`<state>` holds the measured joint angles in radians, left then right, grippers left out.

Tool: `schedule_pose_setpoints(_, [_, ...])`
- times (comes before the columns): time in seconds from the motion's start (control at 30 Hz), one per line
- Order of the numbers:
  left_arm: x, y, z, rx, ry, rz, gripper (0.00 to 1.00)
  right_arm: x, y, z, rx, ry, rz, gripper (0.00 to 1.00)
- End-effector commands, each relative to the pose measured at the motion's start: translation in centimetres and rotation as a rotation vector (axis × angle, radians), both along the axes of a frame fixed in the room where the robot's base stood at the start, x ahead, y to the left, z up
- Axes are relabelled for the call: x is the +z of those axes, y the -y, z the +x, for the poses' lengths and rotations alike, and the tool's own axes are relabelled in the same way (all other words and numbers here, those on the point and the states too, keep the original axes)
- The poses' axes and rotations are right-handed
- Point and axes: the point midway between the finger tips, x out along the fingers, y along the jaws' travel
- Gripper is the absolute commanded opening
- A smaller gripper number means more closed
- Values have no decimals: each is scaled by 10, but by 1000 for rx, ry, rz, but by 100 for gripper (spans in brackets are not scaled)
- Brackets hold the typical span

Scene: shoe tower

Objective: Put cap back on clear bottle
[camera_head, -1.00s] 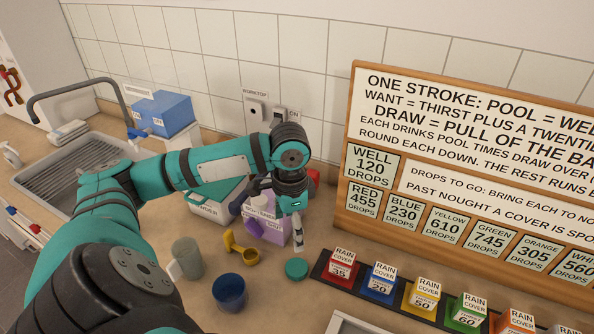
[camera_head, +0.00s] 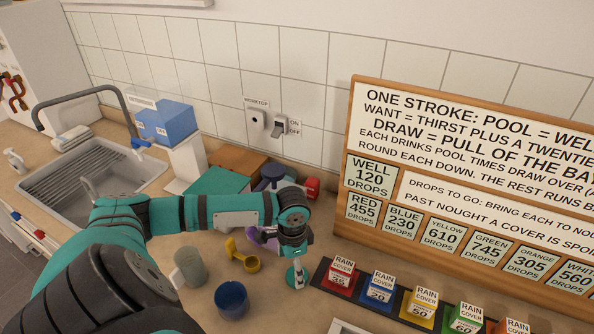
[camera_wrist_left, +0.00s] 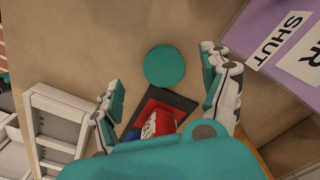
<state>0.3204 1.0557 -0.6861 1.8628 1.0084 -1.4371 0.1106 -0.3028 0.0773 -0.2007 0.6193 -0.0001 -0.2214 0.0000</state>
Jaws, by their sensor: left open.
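A round flat teal disc (camera_head: 290,275), which looks like a cap, lies on the worktop left of the row of coloured boxes. My left gripper (camera_head: 298,284) points down over it and partly hides it. The left gripper is open and empty. I cannot make out a clear bottle in these views. My right gripper is not in view.
A blue cup (camera_head: 231,299), a grey mug (camera_head: 190,266) and a yellow scoop (camera_head: 250,264) stand left of the gripper. The red rain cover box (camera_head: 341,276) stands on a dark strip (camera_head: 320,272) just right.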

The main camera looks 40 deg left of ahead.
Motion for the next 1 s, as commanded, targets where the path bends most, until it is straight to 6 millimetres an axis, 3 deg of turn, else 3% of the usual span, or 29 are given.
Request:
schedule_pose_setpoints(0.13, [-8,0,0,3,-5,-1,81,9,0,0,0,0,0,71])
schedule_pose_setpoints(0.4, [-46,-1,3,0,-1,0,81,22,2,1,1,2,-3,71])
schedule_pose_setpoints(0.8, [-52,-1,3,-1,0,1,81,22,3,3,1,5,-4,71])
schedule_pose_setpoints(1.0, [-51,-1,3,-1,0,1,56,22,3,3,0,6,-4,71])
